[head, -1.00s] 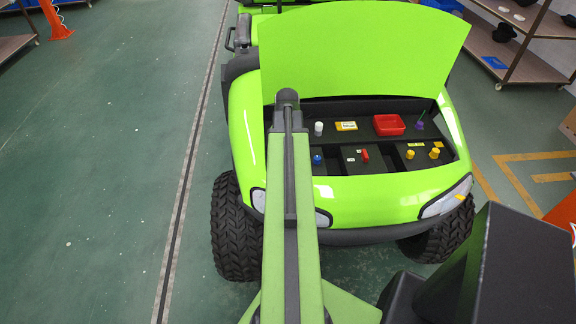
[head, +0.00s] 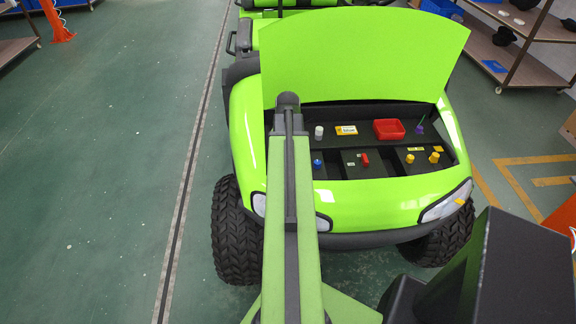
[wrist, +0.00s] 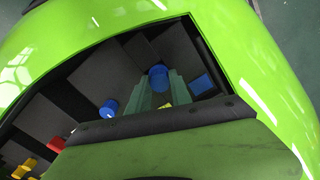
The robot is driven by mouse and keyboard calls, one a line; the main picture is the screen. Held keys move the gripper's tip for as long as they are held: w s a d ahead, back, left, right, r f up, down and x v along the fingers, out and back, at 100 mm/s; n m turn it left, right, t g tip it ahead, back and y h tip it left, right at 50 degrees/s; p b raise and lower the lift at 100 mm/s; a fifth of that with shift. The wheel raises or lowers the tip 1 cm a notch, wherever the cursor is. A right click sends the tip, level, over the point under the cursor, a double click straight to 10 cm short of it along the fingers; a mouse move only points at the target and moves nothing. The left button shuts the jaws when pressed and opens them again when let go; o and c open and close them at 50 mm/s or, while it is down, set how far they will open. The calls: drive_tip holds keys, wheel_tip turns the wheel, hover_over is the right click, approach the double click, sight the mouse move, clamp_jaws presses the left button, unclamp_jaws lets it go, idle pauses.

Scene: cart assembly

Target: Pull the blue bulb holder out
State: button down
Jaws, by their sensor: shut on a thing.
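The blue bulb holder (wrist: 158,75) shows in the wrist view as a short blue cylinder between the pale green fingers of my gripper (wrist: 159,83). My gripper is shut on it, inside a dark compartment of the cart's open front bay. I cannot tell whether it is still seated or lifted. A second blue cylinder (wrist: 108,107) stands to the left, apart from the fingers; it also shows in the head view (head: 317,162). A flat blue patch (wrist: 200,84) lies just right of the fingers. In the head view my arm hides my gripper and the held piece.
The bay also holds a red piece (head: 365,159), yellow knobs (head: 434,157), a white cylinder (head: 319,130), a red tray (head: 389,128) and a purple piece (head: 420,128). Dark dividers separate its compartments. The raised green hood (head: 365,50) stands behind. Green body edges surround the bay.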

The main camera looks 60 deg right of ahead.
drive_tip(key=shift+r, duration=0.1)
wheel_tip(320, 180, up, 5)
drive_tip(key=p, duration=0.5)
drive_tip(key=shift+r, duration=0.15)
